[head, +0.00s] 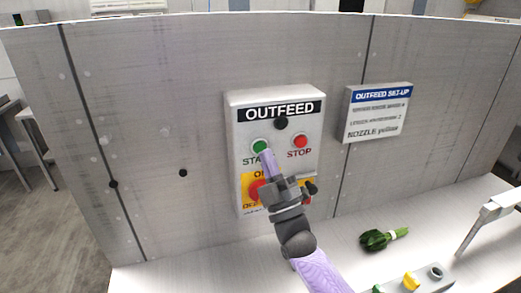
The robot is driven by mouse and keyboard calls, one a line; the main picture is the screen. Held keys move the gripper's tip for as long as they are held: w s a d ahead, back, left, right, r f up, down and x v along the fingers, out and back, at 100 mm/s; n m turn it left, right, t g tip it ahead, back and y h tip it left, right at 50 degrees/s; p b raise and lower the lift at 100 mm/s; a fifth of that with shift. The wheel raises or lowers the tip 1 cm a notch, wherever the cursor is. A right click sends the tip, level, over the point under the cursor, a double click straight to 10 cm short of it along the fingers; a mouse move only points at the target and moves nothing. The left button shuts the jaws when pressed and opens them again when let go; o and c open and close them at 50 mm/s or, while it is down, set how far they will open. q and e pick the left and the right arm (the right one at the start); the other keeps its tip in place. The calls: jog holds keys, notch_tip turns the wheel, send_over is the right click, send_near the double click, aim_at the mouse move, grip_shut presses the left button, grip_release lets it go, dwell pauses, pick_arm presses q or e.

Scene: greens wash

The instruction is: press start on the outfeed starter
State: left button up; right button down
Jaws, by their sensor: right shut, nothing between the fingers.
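The outfeed starter (273,108) is a pale box on the metal wall, labelled OUTFEED. Its green start button (260,146) is at the left and its red stop button (300,141) at the right. A black knob (281,123) sits above them, and a larger red button (256,189) on a yellow plate sits lower left. My right gripper (265,154) is shut and empty, its tips at the lower edge of the start button. I cannot tell whether they touch it. The gripper hides part of the START label and lower plate. My left gripper is not in view.
An OUTFEED SET-UP sign (377,112) is on the wall to the right. On the white counter (190,272) lie a green vegetable (376,240) and a grey control box with a yellow part (411,281). A metal bracket (487,216) stands at the right edge.

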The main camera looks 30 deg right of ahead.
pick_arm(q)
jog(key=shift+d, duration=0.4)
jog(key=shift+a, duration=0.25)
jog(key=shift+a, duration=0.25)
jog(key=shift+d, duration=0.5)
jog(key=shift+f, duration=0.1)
pick_arm(e)
jog(key=shift+w, duration=0.1)
jog(key=shift+w+d+b, duration=0.1)
jog(key=shift+w+b, duration=0.15)
jog(key=shift+b, duration=0.1)
jog(key=shift+w, duration=0.1)
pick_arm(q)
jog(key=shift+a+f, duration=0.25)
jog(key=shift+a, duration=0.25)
